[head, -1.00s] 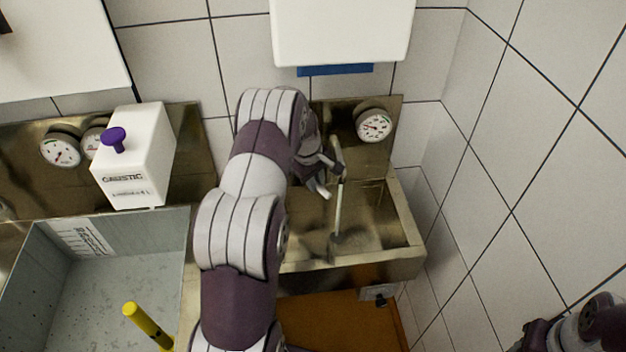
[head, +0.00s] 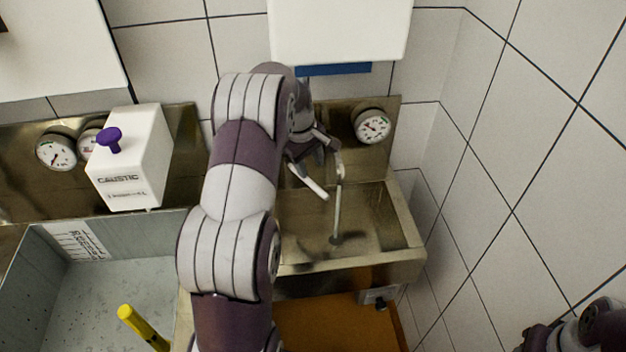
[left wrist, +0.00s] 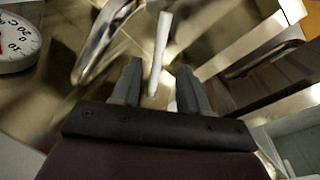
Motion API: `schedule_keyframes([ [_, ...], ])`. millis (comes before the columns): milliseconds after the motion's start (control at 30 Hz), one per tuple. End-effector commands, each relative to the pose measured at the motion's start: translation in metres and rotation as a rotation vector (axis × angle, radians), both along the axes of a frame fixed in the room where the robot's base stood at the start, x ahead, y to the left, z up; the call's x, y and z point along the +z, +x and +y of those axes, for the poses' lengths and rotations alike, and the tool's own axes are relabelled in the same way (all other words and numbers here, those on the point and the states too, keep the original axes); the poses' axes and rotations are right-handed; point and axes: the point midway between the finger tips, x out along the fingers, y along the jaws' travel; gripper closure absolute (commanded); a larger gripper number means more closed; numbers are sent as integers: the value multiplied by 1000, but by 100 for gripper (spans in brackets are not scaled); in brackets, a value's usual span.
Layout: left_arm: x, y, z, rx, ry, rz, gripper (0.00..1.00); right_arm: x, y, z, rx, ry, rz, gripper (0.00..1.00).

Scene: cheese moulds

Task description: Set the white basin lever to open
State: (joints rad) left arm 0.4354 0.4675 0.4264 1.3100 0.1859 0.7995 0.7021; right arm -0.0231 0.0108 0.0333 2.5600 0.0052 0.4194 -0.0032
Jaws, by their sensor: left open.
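The white lever (head: 308,181) is a slim pale bar at the small steel basin (head: 400,233), slanting down to the right beside the thin upright spout pipe (head: 338,205). My left gripper (head: 318,148) is at the back of this basin, close to the lever and spout; my arm hides part of it. In the left wrist view the gripper (left wrist: 158,85) is open, its two grey fingers apart. The white lever (left wrist: 161,45) shows beyond and between the fingertips; I cannot tell whether they touch it. Parts of my right arm show at the bottom right corner.
A round gauge (head: 371,126) is on the steel backplate right of the gripper. A white dispenser (head: 340,30) hangs above. A caustic box (head: 131,165) with a purple knob and a grey sink (head: 110,290) with a yellow handle (head: 142,327) are at left.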

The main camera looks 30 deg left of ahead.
Motion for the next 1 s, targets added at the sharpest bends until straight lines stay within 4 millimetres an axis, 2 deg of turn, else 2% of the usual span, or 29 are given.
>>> schedule_keyframes([
  [100,25,-5,2,0,1,-3,56,-7,0,0,0,0,0,57],
  [200,39,-8,2,0,1,-1,56,-8,0,0,0,0,0,57],
  [333,47,-9,3,0,0,0,56,-8,0,0,0,0,0,57],
  [533,47,-9,3,0,0,0,56,-8,0,0,0,0,0,57],
  [633,41,-11,13,-21,34,-8,88,-10,0,0,0,0,0,57],
  [667,35,-12,24,-46,70,-15,98,-12,0,0,0,0,0,57],
  [767,4,-26,94,-253,326,-52,100,-24,0,0,0,0,0,57],
  [800,-9,-34,129,-397,470,-59,100,-30,0,0,0,0,0,57],
  [867,-26,-46,176,-674,697,-59,100,-38,0,0,0,0,0,57],
  [900,-35,-53,197,-879,839,-57,100,-44,0,0,0,0,0,57],
  [967,-49,-62,211,-1198,1033,-66,100,-51,0,0,0,0,0,57],
  [1000,-58,-68,210,-1409,1154,-89,100,-57,0,0,0,0,0,57],
])
